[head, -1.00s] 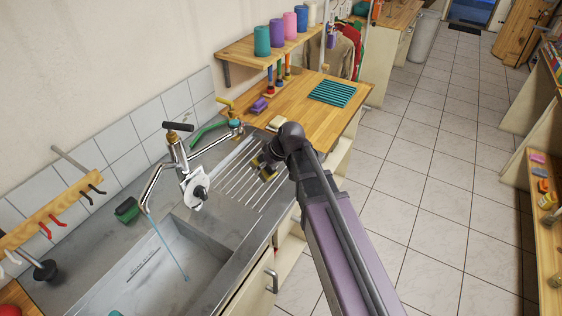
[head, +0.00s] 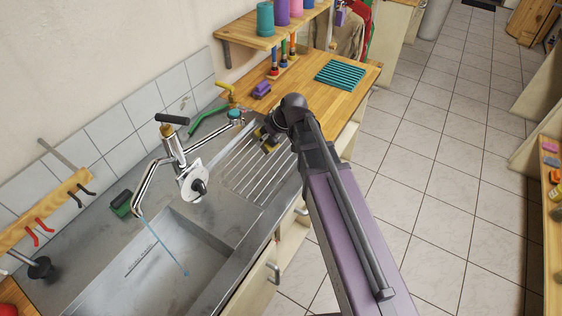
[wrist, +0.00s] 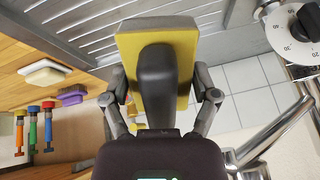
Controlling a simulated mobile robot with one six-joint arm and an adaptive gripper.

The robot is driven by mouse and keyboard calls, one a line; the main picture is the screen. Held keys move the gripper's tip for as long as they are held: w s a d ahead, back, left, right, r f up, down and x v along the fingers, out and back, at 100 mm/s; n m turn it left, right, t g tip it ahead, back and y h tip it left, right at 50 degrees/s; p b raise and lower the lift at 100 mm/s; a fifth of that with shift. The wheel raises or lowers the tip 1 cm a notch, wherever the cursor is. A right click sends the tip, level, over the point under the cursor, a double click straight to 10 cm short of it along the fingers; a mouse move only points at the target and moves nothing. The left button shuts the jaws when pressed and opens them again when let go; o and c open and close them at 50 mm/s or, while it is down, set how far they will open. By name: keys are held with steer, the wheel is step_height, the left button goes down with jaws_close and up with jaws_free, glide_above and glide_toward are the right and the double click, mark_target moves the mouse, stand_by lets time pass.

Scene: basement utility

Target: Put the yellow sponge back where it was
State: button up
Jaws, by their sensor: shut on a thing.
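My gripper (head: 264,138) is shut on the yellow sponge (wrist: 182,34) and holds it above the ribbed drainboard (head: 252,172), close to the wooden counter's edge. In the wrist view the fingers of my gripper (wrist: 163,84) press on both sides of the sponge, and a dark part of my gripper covers its middle. In the head view only a small part of the sponge (head: 269,148) shows. I cannot tell its exact height above the drainboard.
The tap (head: 172,150) stands left of my gripper. A green sponge (head: 121,203) lies by the sink basin (head: 165,262).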

steer(key=shift+f, duration=0.1)
steer(key=shift+s+d+f, duration=0.2)
steer(key=shift+d+f, duration=0.05)
steer(key=shift+d, duration=0.05)
steer(key=s+d+f+n+g+h+b, duration=0.1)
steer(key=s+d+f+h+b, duration=0.1)
steer(key=d, duration=0.5)
steer(key=s+d+f+n+g+h+b, duration=0.1)
steer(key=s+d+f+h+b, duration=0.2)
steer(key=s+d+f+b, duration=0.2)
steer(key=shift+s+d+f+n+g, duration=0.35)
steer(key=shift+d+f, duration=0.45)
steer(key=shift+d, duration=0.3)
steer(key=shift+w, duration=0.1)
steer(key=w+a, duration=0.3)
steer(key=w+a+f+b, duration=0.1)
steer(key=w+a, duration=0.2)
steer(key=w, duration=0.1)
steer(key=w+a, duration=0.3)
steer(key=w, duration=0.1)
steer(key=shift+a+f, duration=0.2)
steer(key=shift+a, duration=0.2)
